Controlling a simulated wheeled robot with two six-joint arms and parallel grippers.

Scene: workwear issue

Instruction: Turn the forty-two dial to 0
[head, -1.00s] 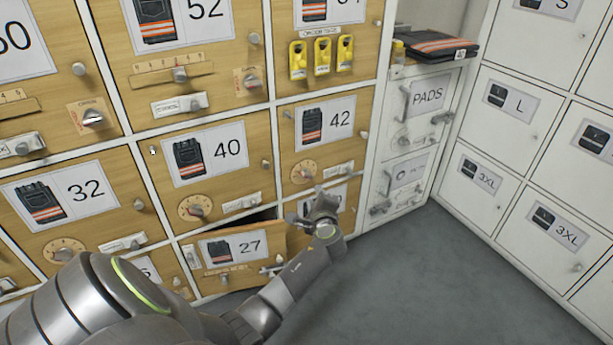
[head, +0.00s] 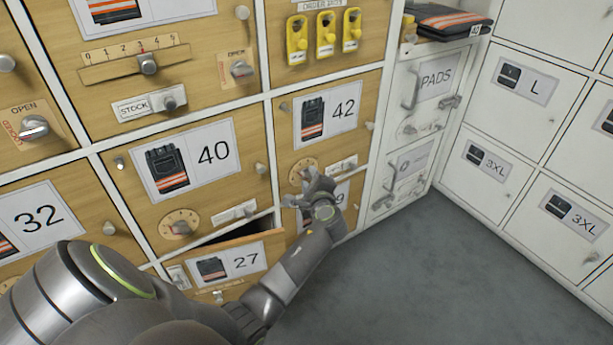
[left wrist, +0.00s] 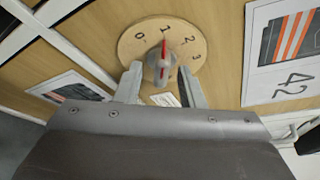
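The forty-two dial is a round wooden plate marked 0 to 3 (left wrist: 128,50) with a grey knob (left wrist: 161,70). The knob's red pointer is at 1 in the left wrist view. In the head view the dial (head: 303,168) sits below the 42 label (head: 329,112), partly behind my left gripper. My left gripper (head: 305,188) is in front of the dial. In the left wrist view its two fingers (left wrist: 159,80) are open, one on each side of the knob, with a gap showing beside it. My right gripper is not in view.
The 27 drawer (head: 232,262) below left stands partly open. Yellow tags (head: 325,35) hang above the 42 door. A white PADS cabinet (head: 428,90) stands right of it, and white lockers (head: 520,90) line the right wall. The grey floor (head: 400,285) is clear.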

